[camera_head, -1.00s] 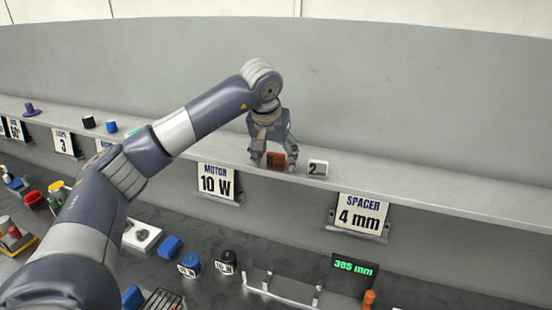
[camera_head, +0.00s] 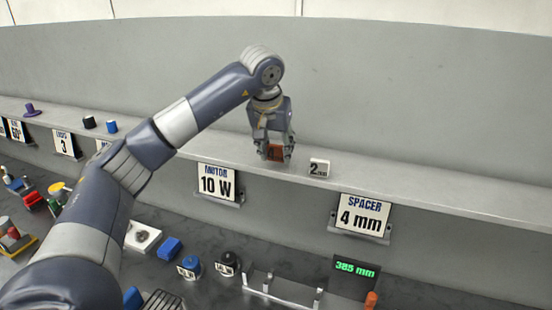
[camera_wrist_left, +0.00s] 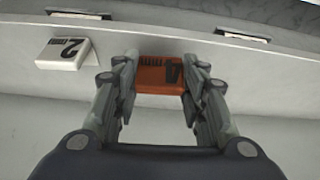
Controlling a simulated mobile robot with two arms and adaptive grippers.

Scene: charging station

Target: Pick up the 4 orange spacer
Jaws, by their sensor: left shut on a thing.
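The orange spacer (camera_head: 275,153) is a small block between the fingers of my left gripper (camera_head: 275,155), just above the shelf. In the left wrist view the orange spacer (camera_wrist_left: 160,76) bears a dark "4" and "mm", upside down in that picture, and the fingers of my left gripper (camera_wrist_left: 162,90) close on its two sides. A white spacer (camera_head: 319,168) marked "2" stands on the shelf to the right; it also shows in the left wrist view (camera_wrist_left: 62,54). My right gripper is not in view.
The narrow shelf (camera_head: 420,190) runs along a grey wall. Signs "MOTOR 10 W" (camera_head: 217,182) and "SPACER 4 mm" (camera_head: 362,214) hang on its front. The lower counter holds a display (camera_head: 356,270), blue blocks (camera_head: 169,248) and several small parts.

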